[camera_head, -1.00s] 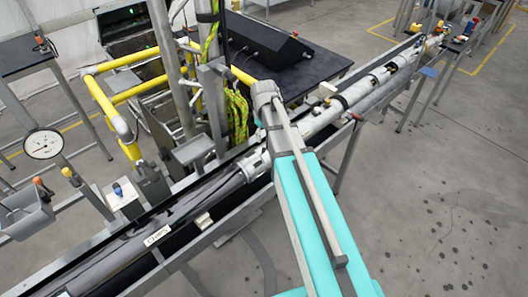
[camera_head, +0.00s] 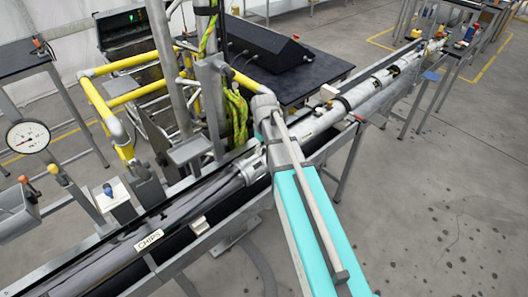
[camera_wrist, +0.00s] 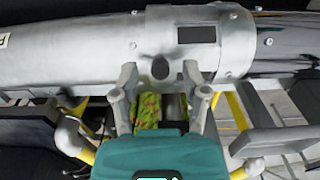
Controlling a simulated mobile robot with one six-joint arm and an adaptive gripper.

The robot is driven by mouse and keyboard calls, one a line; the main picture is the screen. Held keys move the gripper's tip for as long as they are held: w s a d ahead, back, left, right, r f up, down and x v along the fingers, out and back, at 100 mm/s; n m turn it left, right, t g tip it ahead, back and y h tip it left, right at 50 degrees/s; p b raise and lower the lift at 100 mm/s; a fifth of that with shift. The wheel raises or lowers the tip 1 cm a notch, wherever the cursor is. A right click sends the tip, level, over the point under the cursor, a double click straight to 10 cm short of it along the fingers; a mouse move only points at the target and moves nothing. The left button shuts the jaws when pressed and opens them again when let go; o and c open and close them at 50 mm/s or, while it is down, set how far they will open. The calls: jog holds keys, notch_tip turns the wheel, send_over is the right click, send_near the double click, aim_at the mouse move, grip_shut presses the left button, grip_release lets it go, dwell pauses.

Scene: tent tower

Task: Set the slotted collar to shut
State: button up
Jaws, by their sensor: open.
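The slotted collar (camera_wrist: 215,45) is a pale metal ring around the pipe (camera_wrist: 75,45) in the wrist view. A dark rectangular window shows on its upper face, and a dark round hole lies lower, beside its left edge. In the head view the collar (camera_head: 252,168) shows just left of my arm. My gripper (camera_wrist: 158,78) is open, with one finger on each side of the dark hole. The fingertips are close to the underside of the pipe and collar; I cannot tell whether they touch. In the head view my arm hides the gripper.
The pipe lies in a long metal trough (camera_head: 205,228) with a "CHIPS" label (camera_head: 149,240). Yellow rails (camera_head: 103,105) and upright poles stand behind it. A round gauge (camera_head: 28,137) is at left. Open floor (camera_head: 440,210) lies at right.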

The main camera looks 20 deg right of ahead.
jog(key=shift+f, duration=0.2)
grip_shut()
dwell(0.3)
